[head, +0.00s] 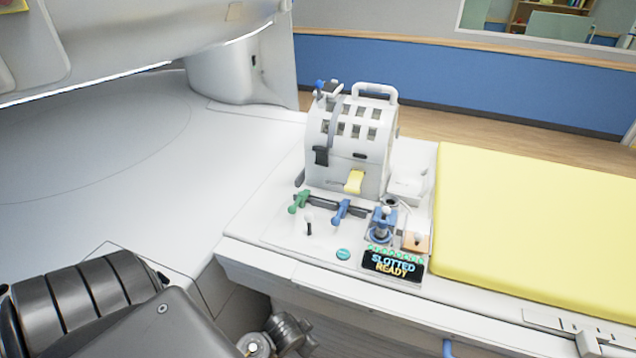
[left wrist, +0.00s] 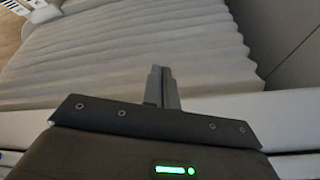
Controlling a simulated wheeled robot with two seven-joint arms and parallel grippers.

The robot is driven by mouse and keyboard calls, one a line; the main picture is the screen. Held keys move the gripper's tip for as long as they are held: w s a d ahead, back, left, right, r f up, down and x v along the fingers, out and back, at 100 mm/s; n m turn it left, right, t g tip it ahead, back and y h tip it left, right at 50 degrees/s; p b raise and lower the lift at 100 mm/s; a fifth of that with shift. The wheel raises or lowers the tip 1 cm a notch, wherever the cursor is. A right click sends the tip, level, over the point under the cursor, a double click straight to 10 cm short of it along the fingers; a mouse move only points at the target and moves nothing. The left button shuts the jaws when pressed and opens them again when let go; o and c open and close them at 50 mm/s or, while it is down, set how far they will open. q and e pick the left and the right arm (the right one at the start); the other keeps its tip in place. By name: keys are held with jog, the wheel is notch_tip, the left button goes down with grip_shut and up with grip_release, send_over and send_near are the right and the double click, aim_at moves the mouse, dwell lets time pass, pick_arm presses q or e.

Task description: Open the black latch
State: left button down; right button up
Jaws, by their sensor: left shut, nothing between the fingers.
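The black latch (head: 321,156) is a small dark block on the left of the front face of a white, round-topped device (head: 345,120). A grey strap runs up the device above it. My left gripper (left wrist: 162,72) is seen in the left wrist view with its fingers together and nothing between them. It points toward a pale ribbed surface, and the latch is not in that view. In the head view my dark arm is at the lower left, well short of the device, and I cannot make out the fingertips there.
Below the latch are a yellow lever (head: 354,181), a green handle (head: 299,202) and a blue handle (head: 341,210). A sign (head: 393,265) reads "SLOTTED READY". A yellow pad (head: 535,220) lies to the right. The white surface (head: 100,150) left of the device is clear.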

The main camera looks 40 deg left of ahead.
pick_arm(q)
jog(key=w+a+r+t+p, duration=0.1)
jog(key=w+r+p, duration=0.1)
jog(key=r, duration=0.9)
jog(key=w+a+r+t+p, duration=0.1)
jog(key=w+r+p, duration=0.1)
jog(key=r, duration=0.8)
jog(key=w+a+r+n+t+y, duration=0.1)
jog(key=w+a+r, duration=0.2)
jog(key=w+r, duration=0.1)
jog(key=w+a+r+n+t+y, duration=0.1)
jog(key=w+a+r+t, duration=0.1)
jog(key=w+a+r, duration=0.2)
jog(key=w+a+r+n+t, duration=0.1)
jog(key=w+a+r, duration=0.2)
jog(key=w+r, duration=0.2)
jog(key=shift+w+a+r+t+y, duration=0.15)
jog(key=shift+w+a+y, duration=0.05)
jog(key=shift+w, duration=0.3)
jog(key=shift+w+a+r+t+y, duration=0.15)
jog(key=shift+w+a+y, duration=0.05)
jog(key=shift+w, duration=0.25)
jog(key=w+a+r+n+t, duration=0.1)
jog(key=w+a+r, duration=0.2)
jog(key=r, duration=0.2)
jog(key=w+a+r+t+y, duration=0.1)
jog(key=w+a+r, duration=0.2)
jog(key=r, duration=0.2)
jog(key=shift+a+r+n+t, duration=0.3)
jog(key=shift+r+n+t, duration=0.1)
